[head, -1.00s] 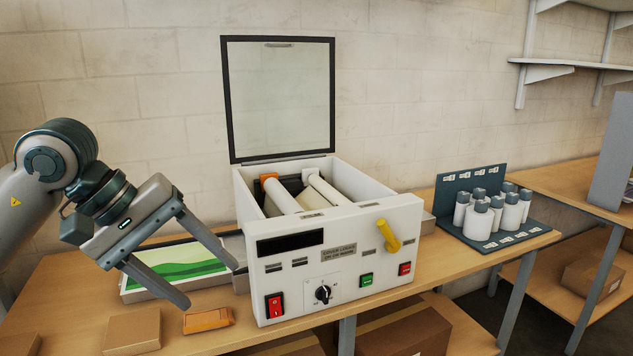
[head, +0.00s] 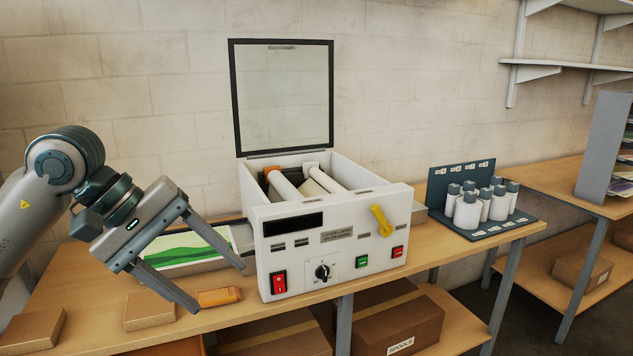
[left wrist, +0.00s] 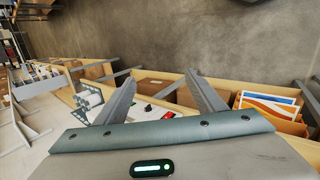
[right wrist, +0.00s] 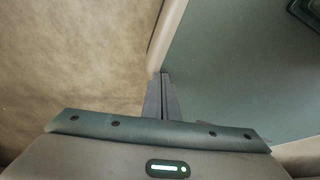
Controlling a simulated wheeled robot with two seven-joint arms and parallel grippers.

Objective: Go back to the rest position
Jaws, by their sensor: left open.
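My left gripper (head: 219,289) is open and empty in the head view, in front of the laminator's left side and above the table. Its two spread fingers also show in the left wrist view (left wrist: 160,85). The white roll laminator (head: 335,258) stands on the table with its framed clear lid (head: 284,100) raised upright and rollers visible inside. Its yellow handle (head: 381,220) is on the front panel. My right gripper (right wrist: 162,85) shows only in the right wrist view, fingers together with nothing between them.
A picture with green hills (head: 190,250) lies left of the laminator. An orange block (head: 219,296) and small cardboard boxes (head: 149,310) lie near the front edge. A rack of white bottles (head: 482,207) stands to the right. Cartons (head: 400,322) fill the lower shelf.

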